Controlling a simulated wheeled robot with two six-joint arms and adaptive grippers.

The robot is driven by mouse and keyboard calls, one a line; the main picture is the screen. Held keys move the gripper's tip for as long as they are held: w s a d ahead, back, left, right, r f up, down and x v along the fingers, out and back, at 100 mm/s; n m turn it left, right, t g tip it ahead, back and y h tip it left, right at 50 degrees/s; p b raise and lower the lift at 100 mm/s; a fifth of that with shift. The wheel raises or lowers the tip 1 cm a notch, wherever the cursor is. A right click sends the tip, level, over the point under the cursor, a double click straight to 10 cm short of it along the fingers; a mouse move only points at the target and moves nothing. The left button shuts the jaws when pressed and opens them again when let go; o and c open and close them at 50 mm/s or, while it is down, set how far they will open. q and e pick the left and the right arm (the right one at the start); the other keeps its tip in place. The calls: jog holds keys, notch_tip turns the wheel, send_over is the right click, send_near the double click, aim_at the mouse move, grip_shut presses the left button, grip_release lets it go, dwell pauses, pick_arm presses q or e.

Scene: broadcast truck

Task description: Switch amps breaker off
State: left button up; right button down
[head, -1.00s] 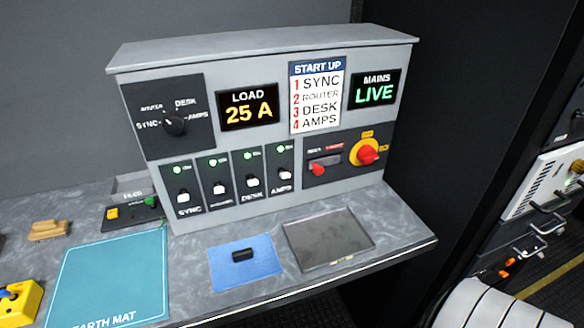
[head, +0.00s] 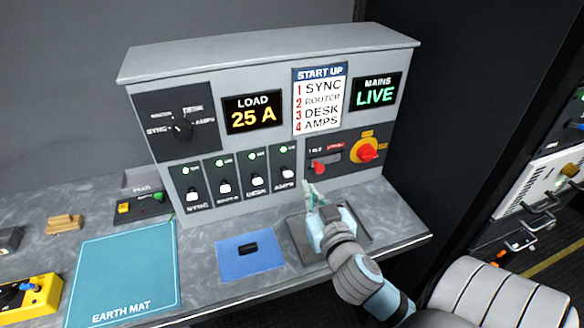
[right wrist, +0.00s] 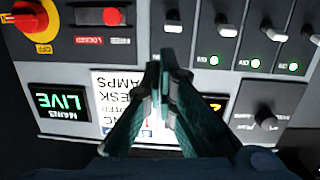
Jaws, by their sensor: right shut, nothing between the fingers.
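The amps breaker (head: 287,173) is the rightmost of the breakers in the row on the grey console. It has a white lever, and a green lamp (head: 284,149) is lit above it. In the right wrist view, where the panel appears upside down, its lever (right wrist: 173,22) is just beyond my fingers, which hide its lamp. My right gripper (head: 308,189) is shut and empty, just right of and below the amps lever in the head view; the wrist view shows its fingertips together (right wrist: 161,72). I cannot tell whether it touches the panel. My left gripper is not in view.
The desk breaker (head: 257,181) stands close left of amps. A red switch (head: 319,167) and red-yellow rotary switch (head: 367,150) are to the right. The displays read LOAD 25 A (head: 253,115) and MAINS LIVE (head: 376,91). A grey tray (head: 297,235) lies under my right arm.

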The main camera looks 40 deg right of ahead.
jog(key=r, duration=0.1)
jog(key=r+t, duration=0.1)
jog(key=w+r, duration=0.1)
jog(key=shift+a+r+t, duration=0.2)
jog(key=shift+a+t, duration=0.15)
jog(key=shift+t, duration=0.05)
jog(key=p, duration=0.2)
send_over(287, 173)
jog(key=s, duration=0.1)
jog(key=shift+s+d, duration=0.1)
jog(key=shift+s, duration=0.05)
jog(key=f, duration=0.1)
jog(key=f+b, duration=0.1)
jog(key=f, duration=0.1)
jog(key=shift+s+f, duration=0.3)
jog(key=shift+s, duration=0.1)
jog(key=shift+s+a+f+b, duration=0.15)
jog(key=shift+s+a+b, duration=0.05)
jog(key=shift+b, duration=0.1)
jog(key=shift+w, duration=0.1)
